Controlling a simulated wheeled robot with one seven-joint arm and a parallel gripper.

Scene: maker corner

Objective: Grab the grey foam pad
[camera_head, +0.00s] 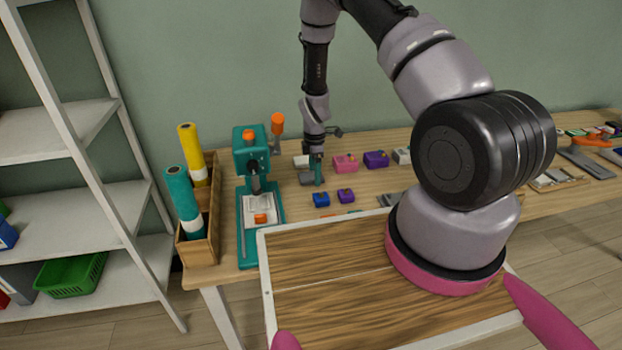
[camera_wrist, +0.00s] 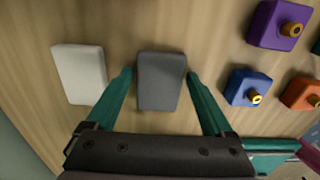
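The grey foam pad (camera_wrist: 161,82) lies flat on the wooden table, a dark grey rounded block. In the wrist view my gripper (camera_wrist: 160,78) is open, with one teal finger on each side of the pad. The fingertips are close beside its edges; a narrow gap shows on each side, and I cannot tell whether either touches. In the head view my gripper (camera_head: 318,172) points down at the table, and part of the grey pad (camera_head: 306,178) shows beside it, the rest hidden behind the fingers.
A white pad (camera_wrist: 80,74) lies left of the grey one in the wrist view. A blue block (camera_wrist: 248,87), a purple block (camera_wrist: 277,25) and an orange block (camera_wrist: 302,95) sit to the right. A teal press (camera_head: 250,160) stands left of my gripper in the head view.

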